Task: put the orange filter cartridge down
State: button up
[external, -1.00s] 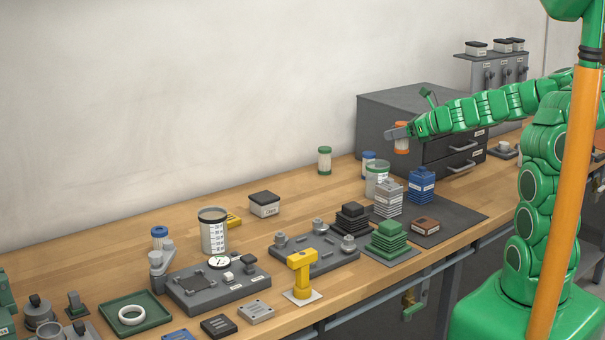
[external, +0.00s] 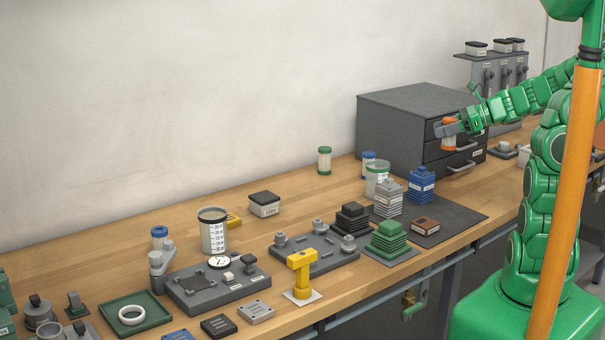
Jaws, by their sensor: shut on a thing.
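The orange filter cartridge (external: 449,140) is held in my gripper (external: 450,128) at the end of my green arm. The cartridge has an orange body and stands roughly upright, with a slight tilt. My gripper is shut on it in front of the grey drawer cabinet (external: 395,115), above the bench top. In this view the cartridge overlaps the cabinet's drawer fronts; I cannot tell the exact gap between them. The gripper's fingers cover part of the cartridge's upper end.
The wooden bench (external: 110,240) has free room at the back left.

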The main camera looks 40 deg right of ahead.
jog(key=shift+s+d+r+n+g, duration=0.15)
jog(key=shift+s+r, duration=0.1)
jog(key=shift+s, duration=0.3)
jog(key=shift+s+d+r+n+g, duration=0.15)
jog(key=shift+s+r, duration=0.05)
jog(key=shift+s, duration=0.45)
send_over(444, 209)
jog(key=shift+f, duration=9.4)
jog(key=shift+f, duration=0.15)
jog(key=o, duration=1.1)
